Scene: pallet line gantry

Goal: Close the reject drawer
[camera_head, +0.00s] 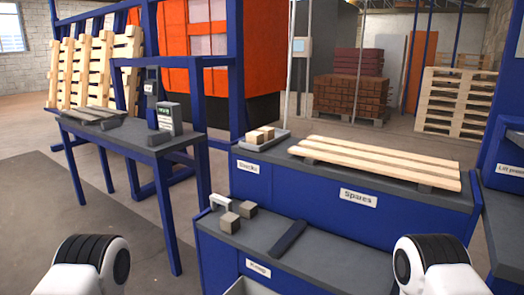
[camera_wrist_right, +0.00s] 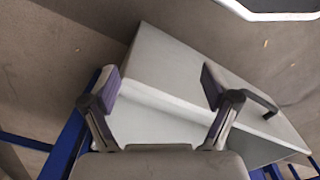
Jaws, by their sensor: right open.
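The reject drawer is light grey and stands open below the worn label at the bottom of the head view, where only a strip of it (camera_head: 248,287) shows. In the right wrist view the drawer (camera_wrist_right: 180,65) fills the middle, with a dark bar handle (camera_wrist_right: 265,102) on its right part. My right gripper (camera_wrist_right: 161,87) is open and empty, its fingers apart over the drawer. The handle lies to the right of the right finger. I cannot tell whether a finger touches the drawer. My left gripper is out of view.
The low blue cabinet (camera_head: 330,262) carries small blocks (camera_head: 229,221) and a dark bar (camera_head: 288,239). Behind it, the Spares cabinet (camera_head: 300,190) holds a slatted wooden piece (camera_head: 375,160). A dark-topped blue table (camera_head: 130,135) stands to the left. Floor is clear at lower left.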

